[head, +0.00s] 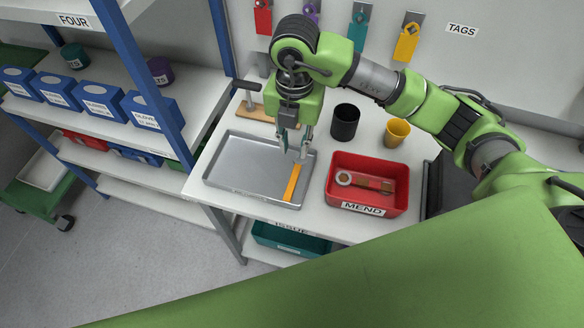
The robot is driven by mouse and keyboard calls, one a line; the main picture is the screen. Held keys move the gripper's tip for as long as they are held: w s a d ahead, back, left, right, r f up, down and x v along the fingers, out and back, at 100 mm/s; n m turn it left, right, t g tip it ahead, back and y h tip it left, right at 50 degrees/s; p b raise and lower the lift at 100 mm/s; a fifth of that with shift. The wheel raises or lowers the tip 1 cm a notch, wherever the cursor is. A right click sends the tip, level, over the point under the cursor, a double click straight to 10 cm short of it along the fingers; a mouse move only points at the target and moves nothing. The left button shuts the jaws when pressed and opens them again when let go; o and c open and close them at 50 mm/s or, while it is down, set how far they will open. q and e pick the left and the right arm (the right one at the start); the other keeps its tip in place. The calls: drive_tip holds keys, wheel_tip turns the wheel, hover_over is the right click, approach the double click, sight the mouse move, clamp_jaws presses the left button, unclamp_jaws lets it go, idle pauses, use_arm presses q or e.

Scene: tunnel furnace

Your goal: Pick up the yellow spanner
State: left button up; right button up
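The yellow spanner (292,183) lies slanted in the right part of a grey metal tray (240,165) on the table. Its handle is yellow-orange, and a grey head end shows at the top, close to my fingers. My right gripper (295,148) points down over the tray's back right, at the spanner's upper end. Its two fingers are apart, and I see nothing clamped between them. I cannot tell whether the fingers touch the spanner. My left gripper is not in view.
Right of the tray stands a red bin (345,203) marked MEND, holding a brown-handled tool. Behind are a black cup (345,122), a yellow cup (397,133) and a wooden board (256,114). Blue boxes (101,101) fill the left shelf. Coloured tags hang on the back wall.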

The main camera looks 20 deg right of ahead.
drive_tip(key=p, duration=0.1)
hover_over(294, 177)
wheel_tip(294, 177, down, 5)
drive_tip(key=shift+w+d+f, duration=0.1)
drive_tip(key=shift+w+f, duration=0.1)
drive_tip(key=shift+f, duration=0.1)
drive_tip(key=shift+s+f+p, duration=0.2)
drive_tip(key=shift+f+p, duration=0.65)
wheel_tip(294, 177, down, 2)
drive_tip(key=shift+f+p, duration=0.2)
drive_tip(key=shift+p, duration=0.2)
drive_tip(key=shift+f, duration=0.5)
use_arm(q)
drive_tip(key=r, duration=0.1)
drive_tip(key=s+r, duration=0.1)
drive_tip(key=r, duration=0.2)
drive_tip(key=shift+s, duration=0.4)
use_arm(e)
clamp_jaws()
